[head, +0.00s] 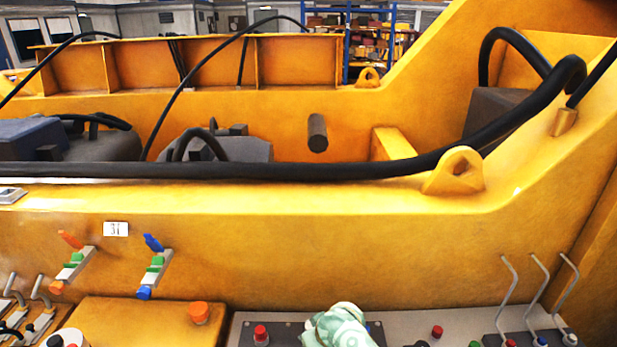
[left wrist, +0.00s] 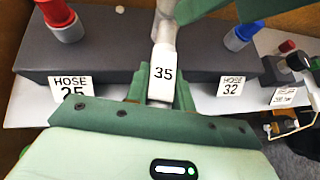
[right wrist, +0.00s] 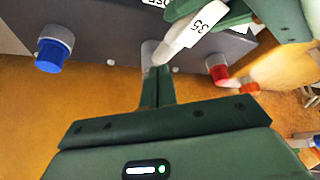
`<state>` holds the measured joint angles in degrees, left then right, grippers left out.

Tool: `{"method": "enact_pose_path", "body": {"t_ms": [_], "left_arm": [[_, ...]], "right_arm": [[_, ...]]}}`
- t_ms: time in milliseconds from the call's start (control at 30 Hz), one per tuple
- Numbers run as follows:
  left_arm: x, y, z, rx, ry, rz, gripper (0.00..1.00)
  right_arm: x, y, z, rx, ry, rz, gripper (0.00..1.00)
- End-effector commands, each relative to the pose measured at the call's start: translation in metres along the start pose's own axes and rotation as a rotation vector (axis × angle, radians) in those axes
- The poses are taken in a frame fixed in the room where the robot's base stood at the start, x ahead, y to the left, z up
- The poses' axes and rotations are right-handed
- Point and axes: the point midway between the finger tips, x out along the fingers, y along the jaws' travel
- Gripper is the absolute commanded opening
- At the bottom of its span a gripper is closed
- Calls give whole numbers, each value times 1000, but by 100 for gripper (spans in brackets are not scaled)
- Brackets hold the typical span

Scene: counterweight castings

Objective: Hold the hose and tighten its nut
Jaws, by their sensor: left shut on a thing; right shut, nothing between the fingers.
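The hose (left wrist: 163,58) is a pale grey tube with a white tag reading 35. My left gripper (left wrist: 160,92) is shut on it at the tag, one green finger on each side. In the right wrist view the tagged hose (right wrist: 195,28) slants down to a grey fitting, which looks like the nut (right wrist: 150,52), by the dark block. My right gripper (right wrist: 155,80) is shut and empty, its fingertips right at this fitting; I cannot tell whether they touch. In the head view only a pale green part of my grippers shows at the bottom edge.
A red-capped port (left wrist: 58,14) and a blue-capped port (left wrist: 241,35) flank the hose, above labels HOSE 25 (left wrist: 73,88) and HOSE 32 (left wrist: 231,85). A yellow frame (head: 330,250) stands behind the panel. Bent levers (head: 540,290) rise at the right.

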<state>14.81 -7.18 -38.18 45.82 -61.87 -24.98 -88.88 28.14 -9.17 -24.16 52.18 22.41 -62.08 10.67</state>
Motion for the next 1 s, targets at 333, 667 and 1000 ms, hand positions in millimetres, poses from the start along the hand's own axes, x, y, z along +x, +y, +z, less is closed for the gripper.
{"method": "enact_pose_path", "body": {"t_ms": [333, 667, 1000], "left_arm": [[0, 1, 0, -1, 1, 1, 2], [0, 1, 0, -1, 0, 3, 2], [0, 2, 0, -1, 0, 3, 49]], "right_arm": [[-35, 0, -18, 0, 1, 1, 0], [-53, 0, -27, 0, -3, 1, 0], [-52, 0, -27, -1, -3, 1, 0]]}}
